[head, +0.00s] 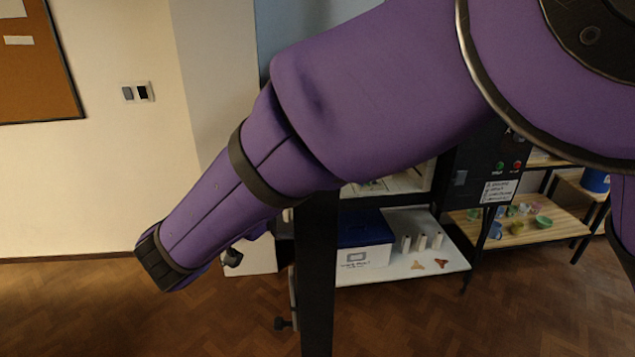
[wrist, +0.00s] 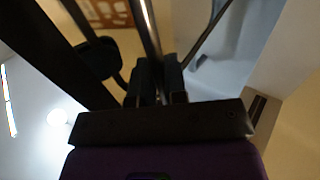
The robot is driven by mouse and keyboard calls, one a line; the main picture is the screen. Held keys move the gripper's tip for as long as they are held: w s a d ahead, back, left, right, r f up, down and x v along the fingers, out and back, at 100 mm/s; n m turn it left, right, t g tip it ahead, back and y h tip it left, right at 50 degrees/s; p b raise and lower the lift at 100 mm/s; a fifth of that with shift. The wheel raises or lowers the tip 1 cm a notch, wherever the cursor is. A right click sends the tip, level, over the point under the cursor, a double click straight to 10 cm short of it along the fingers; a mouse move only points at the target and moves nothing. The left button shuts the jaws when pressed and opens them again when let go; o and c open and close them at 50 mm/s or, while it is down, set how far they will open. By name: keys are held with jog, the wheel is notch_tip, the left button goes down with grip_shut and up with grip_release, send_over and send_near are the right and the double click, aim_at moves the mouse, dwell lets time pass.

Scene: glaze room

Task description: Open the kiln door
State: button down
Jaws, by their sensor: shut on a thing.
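The kiln's dark control side (head: 484,165), with green and red buttons and a label, shows behind my arm in the head view. Left of it, part of a pale chamber (head: 405,182) is visible. A dark upright panel (head: 318,270), seen nearly edge-on, looks like the kiln door swung out toward me. Dark knobs (head: 282,323) stick out on its left. My arm hides the upper part. In the wrist view my gripper (wrist: 160,82) is shut on a shiny metal bar (wrist: 150,28), which looks like the door handle. The head view does not show the gripper clearly.
Under the kiln, a pale shelf (head: 425,272) holds a blue-lidded box (head: 364,242), white cylinders and small stilts. A wooden rack (head: 545,232) with colored bowls stands at the right. Wooden floor (head: 75,310) is clear at the left, below a cream wall.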

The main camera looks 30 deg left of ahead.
jog(key=shift+w+a+r, duration=0.15)
jog(key=shift+a, duration=0.05)
jog(key=c, duration=1.2)
grip_release()
jog(key=shift+w, duration=0.1)
jog(key=s, duration=1.1)
jog(key=shift+a, duration=0.25)
